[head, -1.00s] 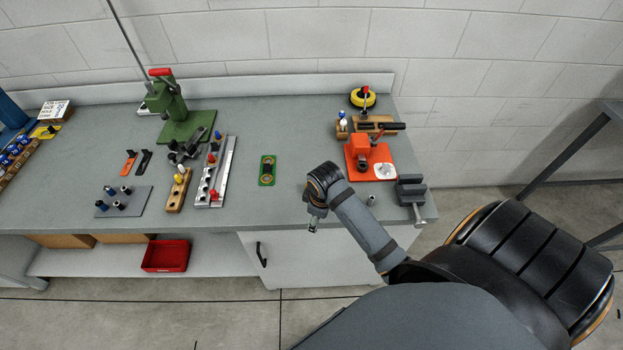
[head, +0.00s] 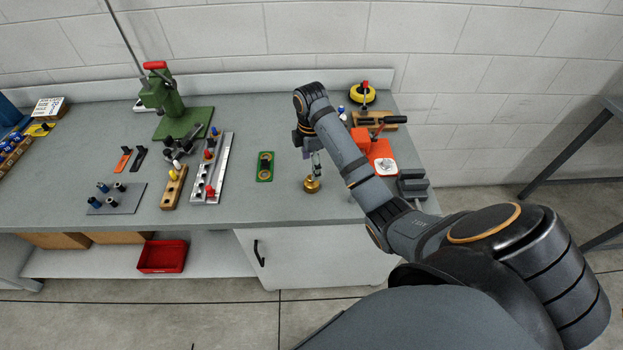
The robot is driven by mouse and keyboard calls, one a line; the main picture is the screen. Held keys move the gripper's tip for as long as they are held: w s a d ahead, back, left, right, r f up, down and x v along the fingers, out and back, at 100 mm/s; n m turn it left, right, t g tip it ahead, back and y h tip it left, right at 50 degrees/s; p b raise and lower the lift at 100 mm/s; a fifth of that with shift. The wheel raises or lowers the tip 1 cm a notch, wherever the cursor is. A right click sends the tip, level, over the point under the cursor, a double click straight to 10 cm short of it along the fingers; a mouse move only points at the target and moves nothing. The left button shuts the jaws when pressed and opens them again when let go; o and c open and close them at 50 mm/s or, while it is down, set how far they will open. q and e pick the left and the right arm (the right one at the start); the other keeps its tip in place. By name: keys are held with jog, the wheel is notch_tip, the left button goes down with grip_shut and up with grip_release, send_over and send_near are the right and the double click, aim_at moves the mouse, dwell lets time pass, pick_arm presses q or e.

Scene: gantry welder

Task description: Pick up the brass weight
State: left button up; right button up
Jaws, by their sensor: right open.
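The brass weight (head: 312,185) stands upright on the grey bench top, right of the green plate. It is a small gold-coloured piece with a knob on top. My right gripper (head: 317,168) is open and points down just above the weight. Its fingers are small in the view, and I cannot tell whether they touch or straddle the knob. My right arm reaches in from the lower right. My left gripper is not in view.
A green plate with two round brass-coloured recesses (head: 265,167) lies left of the weight. An orange fixture (head: 361,138) and a dark vise (head: 412,184) stand to the right, partly behind my arm. The bench (head: 262,208) is clear in front of the weight.

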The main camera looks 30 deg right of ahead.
aim_at(311, 180)
notch_tip(311, 180, down, 2)
jog(key=shift+w+f+b, duration=0.1)
jog(key=shift+f+b, duration=0.1)
jog(key=shift+b, duration=0.2)
jog(key=shift+f+b, duration=0.25)
jog(key=shift+b, duration=0.05)
jog(key=f+b, duration=0.1)
jog(key=s+f+b, duration=0.1)
jog(key=f, duration=0.1)
jog(key=shift+w+f+p, duration=0.2)
jog(key=shift+f+p, duration=0.2)
jog(key=shift+f, duration=0.3)
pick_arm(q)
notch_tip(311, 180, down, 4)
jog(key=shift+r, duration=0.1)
pick_arm(e)
jog(key=shift+r, duration=0.1)
grip_shut()
